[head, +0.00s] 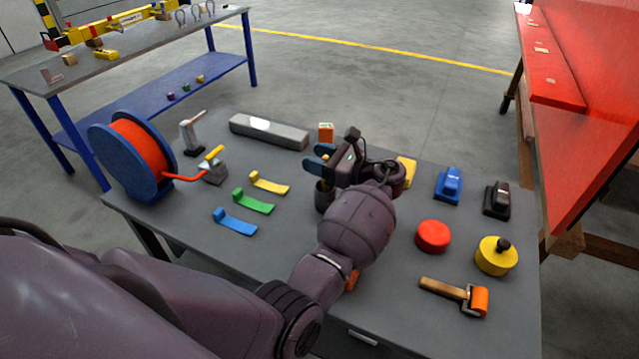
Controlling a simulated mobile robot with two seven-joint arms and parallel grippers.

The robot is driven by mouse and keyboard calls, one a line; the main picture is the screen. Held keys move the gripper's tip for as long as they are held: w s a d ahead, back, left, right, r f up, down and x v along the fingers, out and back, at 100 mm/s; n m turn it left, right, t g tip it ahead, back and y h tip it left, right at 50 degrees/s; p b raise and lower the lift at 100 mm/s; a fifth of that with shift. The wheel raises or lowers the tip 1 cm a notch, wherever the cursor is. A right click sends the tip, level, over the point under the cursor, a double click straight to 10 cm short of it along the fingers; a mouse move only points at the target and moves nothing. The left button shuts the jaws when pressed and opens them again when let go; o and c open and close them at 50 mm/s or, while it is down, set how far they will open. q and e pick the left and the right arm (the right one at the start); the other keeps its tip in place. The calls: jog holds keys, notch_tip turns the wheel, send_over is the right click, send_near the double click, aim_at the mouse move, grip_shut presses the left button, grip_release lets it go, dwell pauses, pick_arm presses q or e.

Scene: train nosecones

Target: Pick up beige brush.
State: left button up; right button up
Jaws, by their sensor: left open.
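My left arm reaches in from the lower left over the grey table. A dark cup-like holder (325,198) stands just below the fingers, partly covered by my wrist. A small brownish piece shows between the fingers and this holder; I cannot tell whether it is the beige brush. No beige brush is clearly visible. A yellow-beige item (407,170) stands right of the gripper, partly hidden by my arm. My right gripper is not in view.
Left of my arm are a blue reel (108,160) with orange cord, and blue, green and yellow strips (240,202). A grey bar (268,132) lies behind. Right are a red disc (433,236), a yellow knobbed disc (495,256) and an orange roller (478,300).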

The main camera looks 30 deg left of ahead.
pick_arm(q)
jog(key=shift+d, duration=0.15)
jog(key=shift+c, duration=0.6)
jog(key=c, duration=0.7)
grip_shut()
jog(key=shift+r, duration=0.1)
